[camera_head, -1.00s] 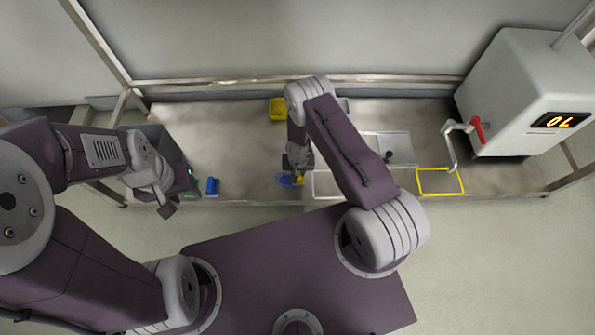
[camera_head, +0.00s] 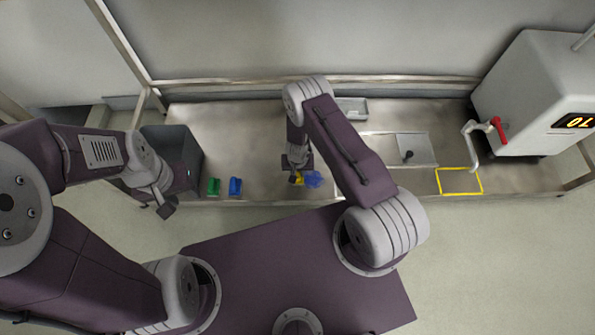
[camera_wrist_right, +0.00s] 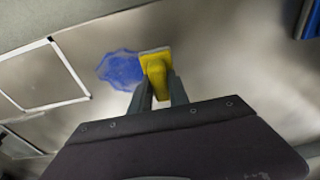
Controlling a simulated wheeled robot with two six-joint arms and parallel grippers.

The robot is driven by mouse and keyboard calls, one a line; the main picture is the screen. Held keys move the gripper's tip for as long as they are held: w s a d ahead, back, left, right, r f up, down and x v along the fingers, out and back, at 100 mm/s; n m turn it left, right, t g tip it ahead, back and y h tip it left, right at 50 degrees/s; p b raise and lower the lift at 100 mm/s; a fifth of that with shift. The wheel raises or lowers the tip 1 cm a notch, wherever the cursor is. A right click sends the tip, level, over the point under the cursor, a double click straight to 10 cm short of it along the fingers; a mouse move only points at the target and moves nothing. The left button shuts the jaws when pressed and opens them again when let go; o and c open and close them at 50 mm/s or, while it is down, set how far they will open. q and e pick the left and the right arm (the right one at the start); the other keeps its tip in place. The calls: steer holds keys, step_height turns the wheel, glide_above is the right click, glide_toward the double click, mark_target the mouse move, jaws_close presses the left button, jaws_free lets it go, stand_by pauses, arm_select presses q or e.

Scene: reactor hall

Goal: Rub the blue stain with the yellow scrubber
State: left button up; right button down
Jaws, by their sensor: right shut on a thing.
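The yellow scrubber (camera_head: 300,180) is held upright in my right gripper (camera_head: 296,176), over the steel counter. In the right wrist view the scrubber (camera_wrist_right: 155,64) sits between the two fingers of the gripper (camera_wrist_right: 158,92), its pad at or very near the counter. The blue stain (camera_head: 314,180) lies on the counter just right of the scrubber. In the wrist view the stain (camera_wrist_right: 120,70) is left of the pad and meets its edge. My left gripper (camera_head: 166,208) hangs empty in front of the counter at the left; its jaw opening is unclear.
A green scrubber (camera_head: 214,186) and a blue scrubber (camera_head: 236,187) stand near the counter's front edge, beside a dark grey bin (camera_head: 187,145). A covered basin (camera_head: 414,149), a yellow outlined rectangle (camera_head: 460,181) and a red-handled tap machine (camera_head: 530,95) are at the right.

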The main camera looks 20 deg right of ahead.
step_height(320, 180, up, 3)
steer(key=p, duration=0.2)
steer(key=shift+r+p, duration=0.2)
steer(key=shift+p, duration=0.15)
steer(key=shift+r+p, duration=2.05)
steer(key=shift+r, duration=0.2)
